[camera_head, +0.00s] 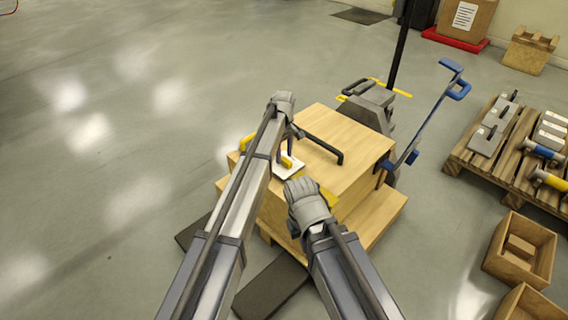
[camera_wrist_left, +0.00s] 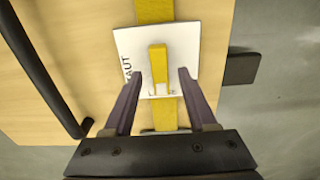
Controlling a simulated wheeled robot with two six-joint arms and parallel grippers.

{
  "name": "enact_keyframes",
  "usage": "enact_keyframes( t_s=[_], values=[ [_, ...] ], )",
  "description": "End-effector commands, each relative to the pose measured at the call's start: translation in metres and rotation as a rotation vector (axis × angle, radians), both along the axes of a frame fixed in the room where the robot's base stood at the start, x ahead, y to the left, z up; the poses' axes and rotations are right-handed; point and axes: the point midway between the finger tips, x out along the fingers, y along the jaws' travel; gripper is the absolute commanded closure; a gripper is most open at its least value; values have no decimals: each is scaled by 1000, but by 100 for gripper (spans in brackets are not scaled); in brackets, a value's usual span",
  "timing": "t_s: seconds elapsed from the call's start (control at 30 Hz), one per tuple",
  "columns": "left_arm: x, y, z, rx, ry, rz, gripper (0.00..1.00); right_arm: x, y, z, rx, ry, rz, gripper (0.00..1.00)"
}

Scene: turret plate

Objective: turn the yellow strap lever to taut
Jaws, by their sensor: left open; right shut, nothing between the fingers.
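The yellow strap lever (camera_wrist_left: 158,62) stands on a white plate (camera_wrist_left: 185,38) on top of the wooden box. In the left wrist view it lies in line with the yellow strap (camera_wrist_left: 166,112), and the word TAUT is printed at the plate's left edge. My left gripper (camera_wrist_left: 160,82) is open, with one finger on each side of the lever and gaps showing. In the head view my left gripper (camera_head: 292,136) is over the plate (camera_head: 290,171), and the lever (camera_head: 286,160) is partly covered. My right gripper (camera_head: 303,188) is shut and empty, near the box's front side.
The box (camera_head: 335,130) carries a black handle (camera_head: 320,145), close to my left gripper. A blue-handled bar (camera_head: 428,115) stands at its right. A pallet with parts (camera_head: 500,165) and wooden crates (camera_head: 520,250) are at the right. The left floor is clear.

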Motion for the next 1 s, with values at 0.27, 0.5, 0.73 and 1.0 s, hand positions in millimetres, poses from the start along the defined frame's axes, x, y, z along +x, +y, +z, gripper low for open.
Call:
enact_keyframes(
  t_s=[0.27, 0.5, 0.73, 1.0],
  values=[
    [0, 0, -13, 0, 0, 0, 43, 0, 0, -13, 0, 0, -3, 100],
    [0, 0, -13, 0, 0, 0, 52, 0, 0, -13, 0, 0, -3, 100],
    [0, 0, -13, 0, 0, 0, 77, 0, 0, -13, 0, 0, -3, 100],
    [0, 0, -13, 0, 0, 0, 100, 0, 0, -13, 0, 0, -3, 100]
  ],
)
